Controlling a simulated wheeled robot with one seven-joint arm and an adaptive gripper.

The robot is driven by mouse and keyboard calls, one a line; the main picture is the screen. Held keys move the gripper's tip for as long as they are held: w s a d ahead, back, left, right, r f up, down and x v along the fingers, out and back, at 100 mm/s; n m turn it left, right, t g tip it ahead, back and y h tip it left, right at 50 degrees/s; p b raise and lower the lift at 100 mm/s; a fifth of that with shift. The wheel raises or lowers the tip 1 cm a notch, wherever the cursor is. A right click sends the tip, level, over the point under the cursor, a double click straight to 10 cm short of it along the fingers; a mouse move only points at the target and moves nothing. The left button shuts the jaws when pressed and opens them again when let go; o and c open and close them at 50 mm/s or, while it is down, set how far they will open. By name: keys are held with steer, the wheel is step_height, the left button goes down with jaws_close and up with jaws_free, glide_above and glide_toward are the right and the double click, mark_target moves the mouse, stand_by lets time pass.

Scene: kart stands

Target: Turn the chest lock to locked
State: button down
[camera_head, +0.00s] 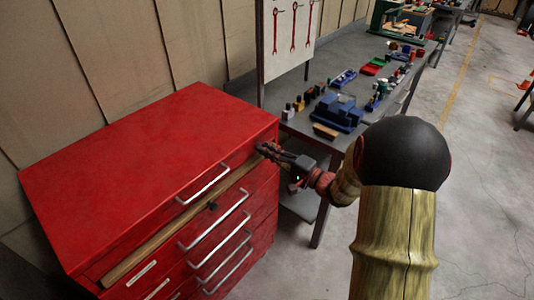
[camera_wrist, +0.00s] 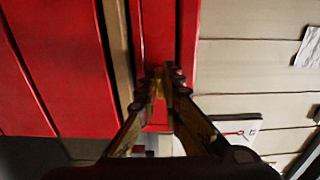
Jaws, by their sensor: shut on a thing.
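The red chest (camera_head: 150,165) stands at the left in the head view, with several drawers and pale bar handles. My gripper (camera_head: 263,148) is at the upper right corner of its front, below the top edge. In the wrist view the two fingertips (camera_wrist: 169,78) close together against a narrow red strip of the chest (camera_wrist: 152,30). A small yellowish piece (camera_wrist: 158,72) shows between the fingertips and appears to be the chest lock. The fingers hide most of it, so its turn angle cannot be read.
A grey workbench (camera_head: 345,65) holding a blue vise (camera_head: 338,111) and several small items stands right of the chest. Open concrete floor lies further right.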

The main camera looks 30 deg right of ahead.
steer(key=shift+f, duration=0.1)
steer(key=c, duration=2)
jaws_free()
steer(key=shift+o, duration=0.2)
steer(key=v, duration=1.2)
